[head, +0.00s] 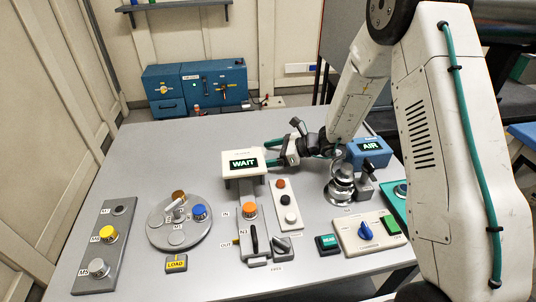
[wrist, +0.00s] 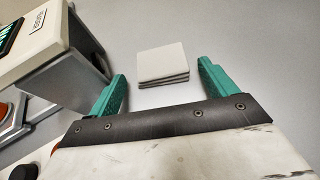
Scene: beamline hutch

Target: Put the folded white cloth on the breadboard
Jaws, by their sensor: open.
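The folded white cloth (wrist: 163,64) is a small, flat, layered square lying on the grey table top in the wrist view. In the head view I cannot make it out; the WAIT box and my gripper stand in that area. My gripper (head: 270,152) is open and low over the table, behind and right of the WAIT box. In the wrist view its green fingers are spread, with the cloth ahead and between them, not gripped. I cannot tell for sure which surface is the breadboard; a long grey plate (head: 120,233) with several round knobs lies at the table's left.
The white WAIT box (head: 243,177) stands close beside my gripper's left finger. A round grey disc (head: 159,235), a panel with round buttons (head: 281,191) and a blue AIR box (head: 369,153) are also on the table (head: 185,145). The back left of the table is clear.

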